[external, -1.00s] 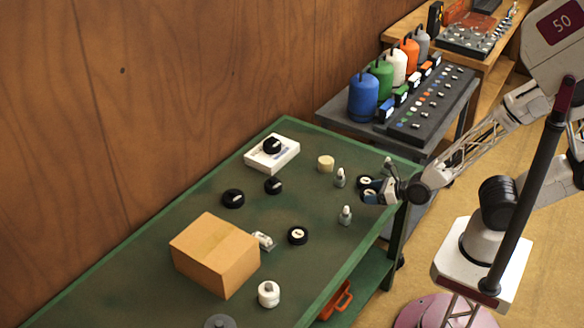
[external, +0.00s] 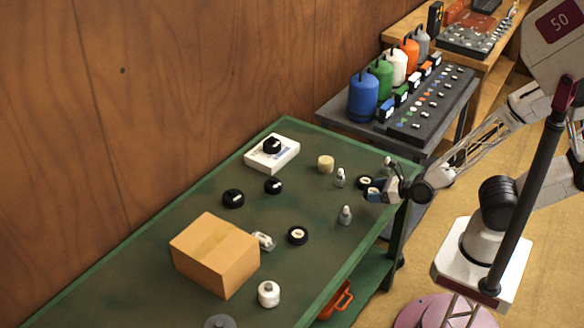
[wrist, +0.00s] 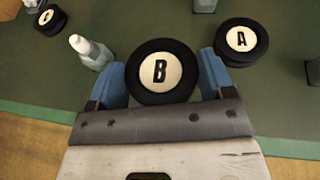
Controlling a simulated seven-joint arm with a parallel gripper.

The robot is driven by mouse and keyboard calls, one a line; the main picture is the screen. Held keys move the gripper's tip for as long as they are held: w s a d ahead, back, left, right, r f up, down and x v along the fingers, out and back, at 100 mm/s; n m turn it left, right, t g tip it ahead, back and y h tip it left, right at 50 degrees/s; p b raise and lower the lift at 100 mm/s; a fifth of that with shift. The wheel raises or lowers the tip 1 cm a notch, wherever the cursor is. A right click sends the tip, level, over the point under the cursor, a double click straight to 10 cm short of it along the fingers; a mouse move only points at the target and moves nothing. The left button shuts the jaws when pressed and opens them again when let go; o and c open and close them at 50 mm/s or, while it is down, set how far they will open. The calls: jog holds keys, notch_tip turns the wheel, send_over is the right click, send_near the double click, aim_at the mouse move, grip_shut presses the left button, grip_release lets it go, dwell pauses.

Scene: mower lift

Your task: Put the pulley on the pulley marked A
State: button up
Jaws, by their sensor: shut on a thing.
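My gripper (wrist: 160,78), with blue fingers, is shut on a black pulley with a cream face marked B (wrist: 160,72). In the external view my gripper (external: 374,194) is at the green table's right end, and the held pulley is mostly hidden there. The pulley marked A (wrist: 240,40) is just right of my right finger in the wrist view, very close to it. It also shows in the external view (external: 364,181) on the table. I cannot tell whether the held pulley touches the table.
A grey-white bottle (wrist: 91,50) stands close to my left finger. A black pulley marked C (wrist: 49,20) lies farther left. A cardboard box (external: 215,255), a white box (external: 270,155) and black knobs (external: 233,198) sit on the green table (external: 150,265). The table's near edge is under my gripper.

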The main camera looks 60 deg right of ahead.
jog(key=s+d+r+m+h, duration=0.2)
jog(key=s+d+m+h, duration=0.2)
jog(key=s+d, duration=0.4)
jog(key=d+h, duration=0.1)
jog(key=d, duration=0.2)
jog(key=shift+s+r, duration=0.15)
jog(key=shift+r, duration=0.2)
send_over(370, 182)
jog(key=shift+f, duration=0.75)
jog(key=shift+f, duration=1.75)
jog(key=shift+f, duration=0.15)
jog(key=o, duration=1.1)
